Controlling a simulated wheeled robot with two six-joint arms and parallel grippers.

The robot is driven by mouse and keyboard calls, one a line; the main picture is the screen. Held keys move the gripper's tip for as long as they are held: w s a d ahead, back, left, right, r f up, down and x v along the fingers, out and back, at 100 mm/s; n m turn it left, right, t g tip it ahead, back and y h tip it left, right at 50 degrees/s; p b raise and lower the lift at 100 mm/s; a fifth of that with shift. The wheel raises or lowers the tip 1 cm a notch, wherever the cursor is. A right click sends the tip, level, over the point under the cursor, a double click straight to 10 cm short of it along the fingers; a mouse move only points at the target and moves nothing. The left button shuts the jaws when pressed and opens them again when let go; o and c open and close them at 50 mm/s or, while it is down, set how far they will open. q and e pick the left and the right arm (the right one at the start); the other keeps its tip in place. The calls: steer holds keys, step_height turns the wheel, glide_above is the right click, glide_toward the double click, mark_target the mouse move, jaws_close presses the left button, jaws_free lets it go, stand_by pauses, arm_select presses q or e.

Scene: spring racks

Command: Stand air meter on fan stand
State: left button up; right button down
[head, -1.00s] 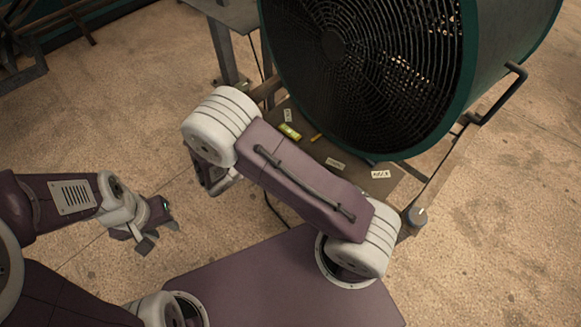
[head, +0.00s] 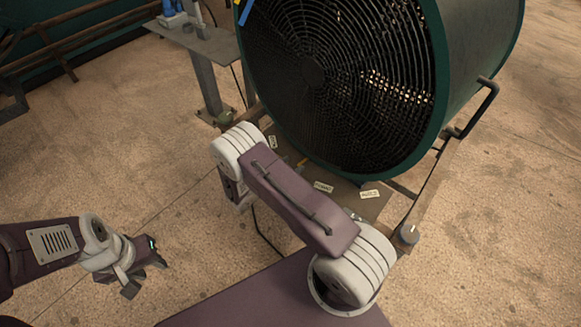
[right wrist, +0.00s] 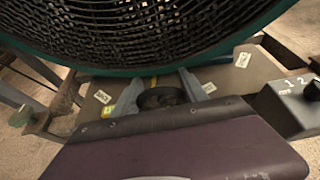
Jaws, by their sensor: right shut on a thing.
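The fan stand (head: 345,198) is the flat, labelled base under the big fan; it also shows in the right wrist view (right wrist: 228,92). In the right wrist view my right gripper (right wrist: 160,92) is shut on a dark round thing (right wrist: 161,98), which I take to be the air meter. It is held in front of the fan, low over the stand; contact with the stand cannot be told. In the head view this gripper is hidden behind my own arm. My left gripper (head: 148,272) is open and empty over the floor at left.
The big green drum fan (head: 335,85) with its dark grille rises just behind the stand. A control box with a knob (right wrist: 297,105) is at right in the wrist view. A grey side table (head: 200,42) stands at the back left. The left floor is clear.

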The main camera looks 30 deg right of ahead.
steer(key=shift+f, duration=0.35)
steer(key=c, duration=0.6)
jaws_free()
